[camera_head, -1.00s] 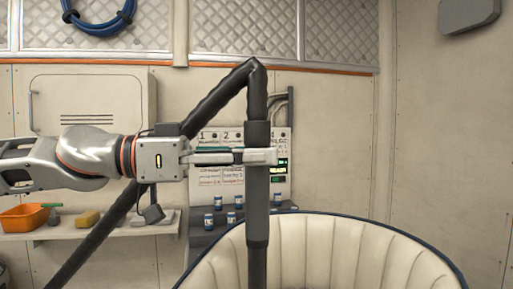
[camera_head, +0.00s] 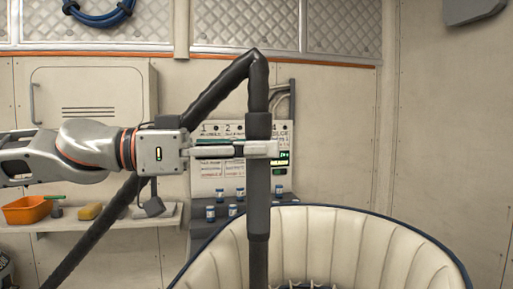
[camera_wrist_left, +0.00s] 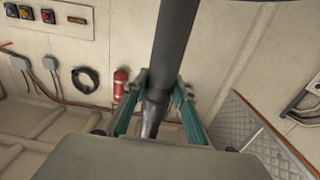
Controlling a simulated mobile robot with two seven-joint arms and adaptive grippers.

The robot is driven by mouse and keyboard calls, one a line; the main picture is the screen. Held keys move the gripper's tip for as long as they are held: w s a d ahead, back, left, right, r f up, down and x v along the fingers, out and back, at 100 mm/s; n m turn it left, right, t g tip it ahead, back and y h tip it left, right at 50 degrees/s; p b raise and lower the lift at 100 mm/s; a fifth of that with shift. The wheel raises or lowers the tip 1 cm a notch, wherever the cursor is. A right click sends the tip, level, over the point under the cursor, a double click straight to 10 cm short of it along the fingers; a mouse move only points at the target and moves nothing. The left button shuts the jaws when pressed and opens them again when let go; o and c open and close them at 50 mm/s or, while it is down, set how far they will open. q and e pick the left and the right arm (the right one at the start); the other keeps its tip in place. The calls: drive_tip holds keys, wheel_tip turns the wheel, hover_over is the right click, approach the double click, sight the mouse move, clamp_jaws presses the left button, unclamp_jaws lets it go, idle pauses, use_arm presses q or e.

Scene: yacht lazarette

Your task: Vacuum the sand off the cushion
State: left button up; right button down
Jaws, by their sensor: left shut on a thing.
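My left gripper (camera_head: 238,149) comes in from the left and is shut on the dark vacuum wand (camera_head: 258,190). The wand stands upright in its fingers, and a black hose (camera_head: 205,100) bends down to the left from its top. In the left wrist view the wand (camera_wrist_left: 168,60) runs between both fingers of the gripper (camera_wrist_left: 158,105). The cream, channelled cushion (camera_head: 340,245) curves behind the wand at the lower right, with a dark blue edge. The wand's lower end is out of the picture. I cannot make out sand. My right gripper is not in view.
A shelf (camera_head: 95,222) at the left holds an orange bin (camera_head: 27,209) and a yellow sponge (camera_head: 90,211). Several small jars (camera_head: 221,195) stand before a labelled panel (camera_head: 215,170) behind the gripper. The wrist view shows a red extinguisher (camera_wrist_left: 121,84).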

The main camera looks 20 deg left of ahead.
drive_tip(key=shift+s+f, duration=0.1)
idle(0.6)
use_arm(q)
drive_tip(key=shift+s+d+r+b, duration=0.15)
drive_tip(key=shift+s+d, duration=0.25)
drive_tip(key=shift+d, duration=0.4)
drive_tip(key=shift+s+d+f+b, duration=0.1)
drive_tip(key=shift+s+d+b, duration=0.2)
drive_tip(key=shift+d, duration=0.45)
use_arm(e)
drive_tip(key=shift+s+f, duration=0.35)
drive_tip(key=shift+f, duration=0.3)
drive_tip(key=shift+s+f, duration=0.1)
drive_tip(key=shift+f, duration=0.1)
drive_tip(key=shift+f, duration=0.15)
